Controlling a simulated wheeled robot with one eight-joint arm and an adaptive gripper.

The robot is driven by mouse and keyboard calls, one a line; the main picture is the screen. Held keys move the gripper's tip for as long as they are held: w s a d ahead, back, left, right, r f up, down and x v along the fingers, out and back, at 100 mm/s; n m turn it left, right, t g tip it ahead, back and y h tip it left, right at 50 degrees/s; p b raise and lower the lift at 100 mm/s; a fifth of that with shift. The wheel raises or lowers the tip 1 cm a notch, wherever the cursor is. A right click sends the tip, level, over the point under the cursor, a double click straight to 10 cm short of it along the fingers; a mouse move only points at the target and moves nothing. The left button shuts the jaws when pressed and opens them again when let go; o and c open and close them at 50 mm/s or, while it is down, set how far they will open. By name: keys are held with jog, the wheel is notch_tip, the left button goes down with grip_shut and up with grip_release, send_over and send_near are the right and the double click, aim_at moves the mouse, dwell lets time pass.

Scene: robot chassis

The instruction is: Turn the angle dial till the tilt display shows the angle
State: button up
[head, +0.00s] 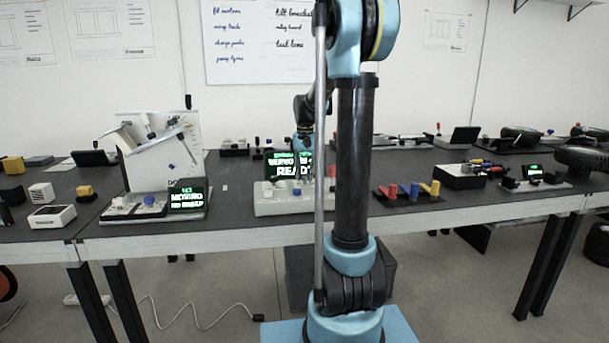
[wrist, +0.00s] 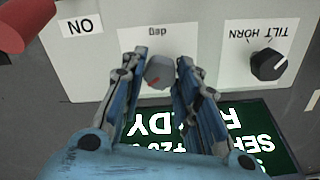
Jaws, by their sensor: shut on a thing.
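The grey angle dial (wrist: 159,72) with a red mark sits on a white panel under an upside-down label that seems to read "deg". My gripper (wrist: 160,72) has its blue fingers on either side of the dial, shut on it. The green-lit display (wrist: 225,130) shows upside down in the wrist view, partly covered by my fingers. "READY" and part of a number like "+20" can be read.
A black TILT/HORN selector (wrist: 268,64) is right of the dial. A red part (wrist: 25,25) is at the upper left of the wrist view. A second display unit (head: 187,197) stands left on the table; red, blue and yellow pieces (head: 409,191) lie right.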

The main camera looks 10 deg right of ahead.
aim_at(305, 174)
jog(key=shift+a+m, duration=0.1)
jog(key=shift+m, duration=0.5)
jog(key=o, duration=1.1)
jog(key=shift+c, duration=0.2)
notch_tip(305, 174, up, 12)
